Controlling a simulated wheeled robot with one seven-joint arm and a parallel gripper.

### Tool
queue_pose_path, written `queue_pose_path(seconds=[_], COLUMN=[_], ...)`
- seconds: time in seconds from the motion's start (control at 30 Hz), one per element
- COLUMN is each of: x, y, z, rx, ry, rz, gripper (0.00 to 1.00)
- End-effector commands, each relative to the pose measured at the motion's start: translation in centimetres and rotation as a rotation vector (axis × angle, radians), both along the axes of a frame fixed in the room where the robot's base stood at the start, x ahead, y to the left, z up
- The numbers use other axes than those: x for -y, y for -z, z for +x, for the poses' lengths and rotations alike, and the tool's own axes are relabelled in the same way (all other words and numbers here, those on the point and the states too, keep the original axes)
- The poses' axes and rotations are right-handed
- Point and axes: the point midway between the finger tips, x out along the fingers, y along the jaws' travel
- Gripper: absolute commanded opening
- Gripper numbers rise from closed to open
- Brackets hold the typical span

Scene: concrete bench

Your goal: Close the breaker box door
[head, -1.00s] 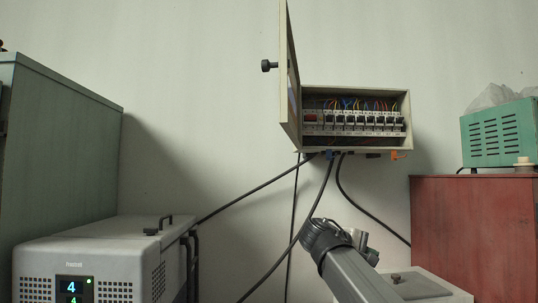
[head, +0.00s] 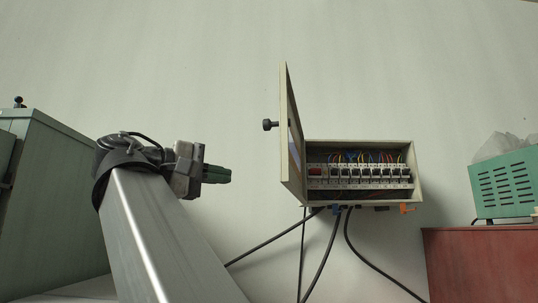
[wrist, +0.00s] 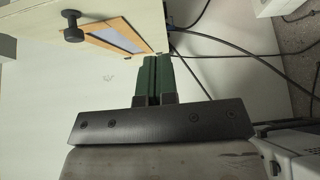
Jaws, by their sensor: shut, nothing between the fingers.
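The breaker box (head: 418,172) is mounted on the wall right of centre in the head view, with a row of breakers and coloured wires showing inside. Its door (head: 285,120) stands wide open, hinged at the box's left side and swung out from it. A black knob (head: 269,125) sticks out from the door's outer face. My gripper (head: 230,174) is shut and empty, left of the door and apart from it in the head view. In the wrist view, my green fingers (wrist: 153,62) are together, and the door (wrist: 115,15) with its knob (wrist: 73,27) and framed window is beyond them.
Black cables (head: 325,255) hang below the box. A green cabinet (head: 60,200) stands at the left. A red cabinet (head: 480,265) with a green vented unit (head: 505,180) on top is at the right. The wall around the box is clear.

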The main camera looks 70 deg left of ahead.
Motion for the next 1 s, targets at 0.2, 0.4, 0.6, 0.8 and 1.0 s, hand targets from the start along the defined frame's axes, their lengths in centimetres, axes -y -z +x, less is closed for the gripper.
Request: queue_pose_path(seconds=[0.2,0.4,0.6,0.8,1.0], x=[2.7,3.2,2.8,2.2,2.2], y=[-3.8,-4.3,-4.2,-4.2,-4.1], z=[-4.7,-4.7,-1.8,2.0,5.4], rx=[0.021,0.026,0.025,0.025,0.025], ry=[-0.022,-0.021,-0.019,-0.02,-0.021], rz=[0.027,0.031,0.031,0.032,0.032], gripper=[0.0,0.0,0.0,0.0,0.0])
